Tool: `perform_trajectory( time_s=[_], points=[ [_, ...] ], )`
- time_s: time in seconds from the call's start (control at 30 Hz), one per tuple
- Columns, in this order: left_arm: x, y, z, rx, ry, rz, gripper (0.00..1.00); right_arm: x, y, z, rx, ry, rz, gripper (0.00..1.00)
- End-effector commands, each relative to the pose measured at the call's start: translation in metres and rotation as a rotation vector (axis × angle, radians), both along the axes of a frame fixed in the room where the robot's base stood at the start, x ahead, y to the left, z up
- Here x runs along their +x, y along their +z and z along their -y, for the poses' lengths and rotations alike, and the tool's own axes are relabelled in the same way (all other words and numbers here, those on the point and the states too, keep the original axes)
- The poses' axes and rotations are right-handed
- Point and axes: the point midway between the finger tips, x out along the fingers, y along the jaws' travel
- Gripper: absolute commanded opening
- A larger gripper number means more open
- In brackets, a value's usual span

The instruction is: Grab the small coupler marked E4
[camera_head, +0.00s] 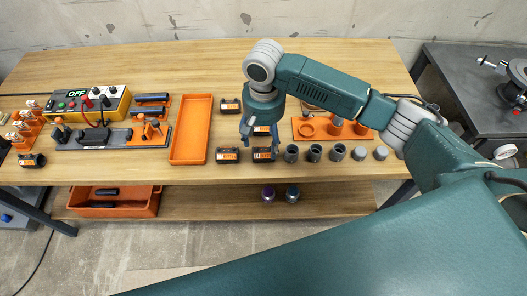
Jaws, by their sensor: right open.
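Several small black couplers with orange labels stand on the wooden table: one at the back (231,105), one at the front left (228,155), one at the front right (264,154) and one partly hidden under my right gripper (260,140). The label lettering is too small to read, so I cannot tell which is E4. My right gripper points down over the coupler group with its fingers apart, and seems to hold nothing. Its gap to the couplers below is hard to judge. My left gripper is not in view.
An empty orange tray (179,157) lies left of the couplers. Grey cylinders (315,152) stand close on the right, with an orange holder (306,139) behind. A control box reading OFF (76,93) and another coupler (33,160) are far left.

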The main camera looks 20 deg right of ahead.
Motion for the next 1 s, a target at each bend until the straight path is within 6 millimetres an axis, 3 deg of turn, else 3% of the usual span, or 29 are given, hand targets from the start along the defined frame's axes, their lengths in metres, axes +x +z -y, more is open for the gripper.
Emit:
perform_trajectory(
  time_s=[0.17,0.4,0.67,0.9,1.0],
  points=[
    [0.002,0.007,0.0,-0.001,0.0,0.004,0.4,-0.002,-0.018,0.001,-0.002,-0.001,-0.004,0.65],
    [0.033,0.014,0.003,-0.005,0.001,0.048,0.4,-0.002,-0.05,0.0,-0.001,0.001,0.0,0.65],
    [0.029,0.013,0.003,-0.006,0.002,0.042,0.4,-0.001,-0.054,0.0,0.001,0.001,0.001,0.65],
    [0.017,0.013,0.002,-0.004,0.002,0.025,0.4,-0.001,-0.053,0.0,0.0,0.001,0.001,0.19],
    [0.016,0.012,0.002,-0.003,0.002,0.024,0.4,-0.001,-0.053,0.0,0.001,0.001,0.001,0.16]
  ],
)
